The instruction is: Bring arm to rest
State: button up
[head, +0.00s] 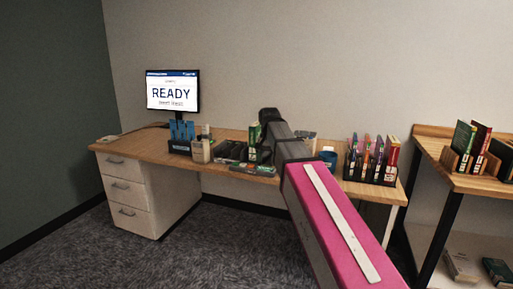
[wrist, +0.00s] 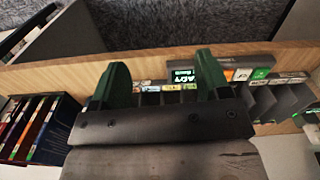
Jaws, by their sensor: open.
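My gripper (wrist: 161,72) is open in the wrist view, its two dark green fingers wide apart with nothing held between them. Beyond the fingers is a dark sorter with a row of grey slots (wrist: 262,103) and small coloured labels, and a small display with green text (wrist: 183,75). In the head view my pink and grey arm reaches over the desk (head: 135,148), and its dark end hides part of the desk top. The fingers cannot be made out clearly there.
A monitor (head: 172,92) reading READY stands on the desk at the left. A rack of upright books (head: 372,160) stands at the desk's right end, beside a blue cup (head: 329,159). A wooden shelf (head: 433,131) with more books is at the far right. Carpet lies in front.

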jog(key=s+d+f+n, duration=0.1)
jog(key=s+d+f, duration=0.3)
jog(key=f, duration=0.7)
jog(key=s+d+f+n, duration=0.1)
jog(key=s+d+f, duration=0.4)
jog(key=s+f, duration=0.3)
jog(key=s+d+f+n, duration=0.1)
jog(key=s+d+f, duration=0.4)
jog(key=f, duration=0.9)
jog(key=shift+s+f, duration=0.2)
jog(key=shift+s, duration=0.3)
